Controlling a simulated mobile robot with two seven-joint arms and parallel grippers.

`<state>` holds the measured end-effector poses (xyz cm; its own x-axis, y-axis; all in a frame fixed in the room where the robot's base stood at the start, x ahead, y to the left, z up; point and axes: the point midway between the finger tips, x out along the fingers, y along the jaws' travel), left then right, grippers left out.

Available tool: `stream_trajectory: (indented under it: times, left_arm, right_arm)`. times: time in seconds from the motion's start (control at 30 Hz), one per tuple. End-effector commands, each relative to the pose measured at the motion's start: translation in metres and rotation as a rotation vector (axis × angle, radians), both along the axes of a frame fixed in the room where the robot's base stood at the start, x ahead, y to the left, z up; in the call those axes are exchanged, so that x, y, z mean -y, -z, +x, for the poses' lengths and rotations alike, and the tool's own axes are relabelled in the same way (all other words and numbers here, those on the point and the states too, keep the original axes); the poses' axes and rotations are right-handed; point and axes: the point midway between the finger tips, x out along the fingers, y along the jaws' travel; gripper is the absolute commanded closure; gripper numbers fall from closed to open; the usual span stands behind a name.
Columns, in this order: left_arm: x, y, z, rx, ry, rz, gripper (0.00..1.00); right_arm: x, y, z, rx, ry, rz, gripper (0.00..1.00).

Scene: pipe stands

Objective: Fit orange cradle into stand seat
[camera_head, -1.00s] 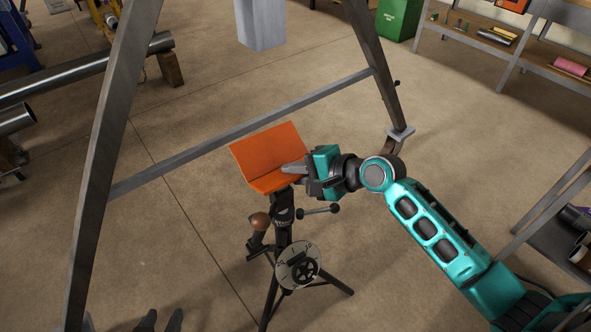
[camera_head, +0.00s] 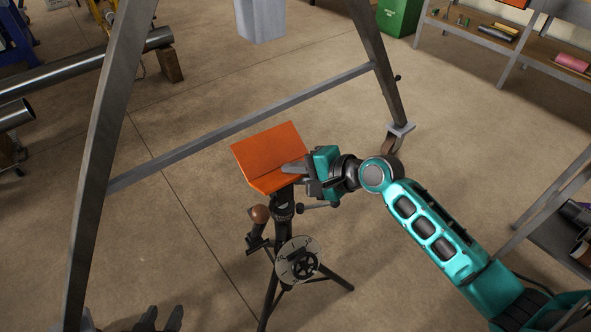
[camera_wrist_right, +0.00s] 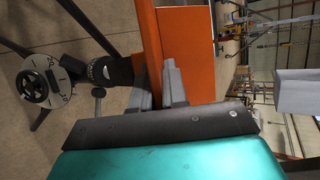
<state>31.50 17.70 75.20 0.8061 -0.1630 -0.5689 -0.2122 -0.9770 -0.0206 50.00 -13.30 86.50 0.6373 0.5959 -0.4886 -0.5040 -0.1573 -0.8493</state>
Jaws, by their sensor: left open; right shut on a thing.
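The orange cradle (camera_head: 268,152), a V-shaped trough, sits over the top of the black tripod stand (camera_head: 282,210). My right gripper (camera_head: 293,170) is shut on the cradle's right end. The right wrist view shows the fingers (camera_wrist_right: 160,88) on either side of an orange plate (camera_wrist_right: 151,45), with the stand's top (camera_wrist_right: 112,70) close by on the left. The stand's seat is hidden under the cradle, so I cannot tell whether the cradle is fully in it. My left gripper (camera_head: 163,317) is open and empty at the bottom left edge, apart from the stand.
A large grey A-frame (camera_head: 240,130) with a crossbar stands behind and around the stand. The stand has a brown-knobbed handle (camera_head: 260,214) and a handwheel (camera_head: 299,262). Steel pipes (camera_head: 90,70) lie at left; shelves (camera_head: 520,45) are at right.

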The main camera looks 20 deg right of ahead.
Motion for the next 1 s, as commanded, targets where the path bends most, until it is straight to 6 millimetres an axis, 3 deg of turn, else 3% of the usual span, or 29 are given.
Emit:
stream_trajectory:
  times: [0.5, 0.53, 0.8, 1.0]
  left_arm:
    - [0.0, 0.006, 0.0, -0.001, 0.0, 0.0, 0.57]
    - [0.0, 0.006, 0.0, -0.001, 0.0, 0.0, 0.57]
    - [0.0, 0.006, 0.0, -0.001, 0.0, 0.0, 0.57]
    - [0.0, 0.006, 0.0, -0.001, 0.0, 0.0, 0.57]
  right_arm:
    - [-0.001, 0.009, 0.001, 0.005, 0.0, 0.004, 1.0]
    - [-0.001, 0.008, 0.001, 0.005, 0.0, 0.003, 0.84]
    - [0.0, 0.009, 0.0, 0.002, 0.0, 0.002, 0.58]
    - [0.0, 0.013, -0.001, -0.006, -0.001, -0.002, 0.57]
